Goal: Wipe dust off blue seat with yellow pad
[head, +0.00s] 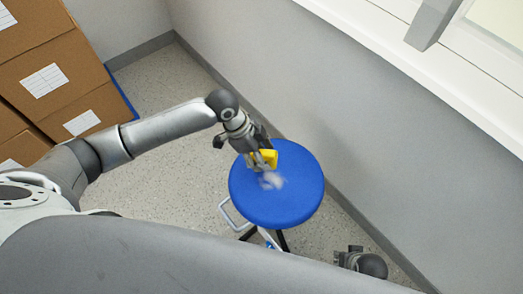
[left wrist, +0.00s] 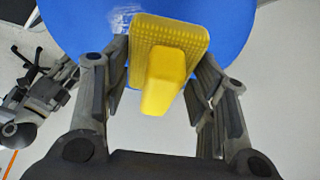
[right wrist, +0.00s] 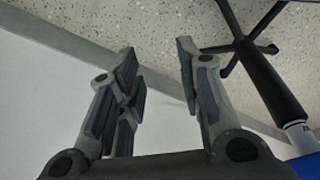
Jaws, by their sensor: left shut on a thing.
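The blue seat (head: 290,205) is a round stool top in the middle of the head view. A pale grey-white dust patch (head: 271,181) lies on it, left of its centre, and also shows at the top of the left wrist view (left wrist: 122,18). My left gripper (head: 262,156) is shut on the yellow pad (left wrist: 165,65) by its handle, over the far left part of the seat, just beyond the dust. I cannot tell whether the pad touches the seat. My right gripper (right wrist: 157,58) is open and empty, low beside the stool; most of it is hidden in the head view.
The stool's black legs (right wrist: 265,80) and a grey side handle (head: 229,215) show below the seat. A grey wall (head: 400,170) runs close along the right. Cardboard boxes (head: 50,75) are stacked at upper left. The speckled floor (head: 160,185) left of the stool is clear.

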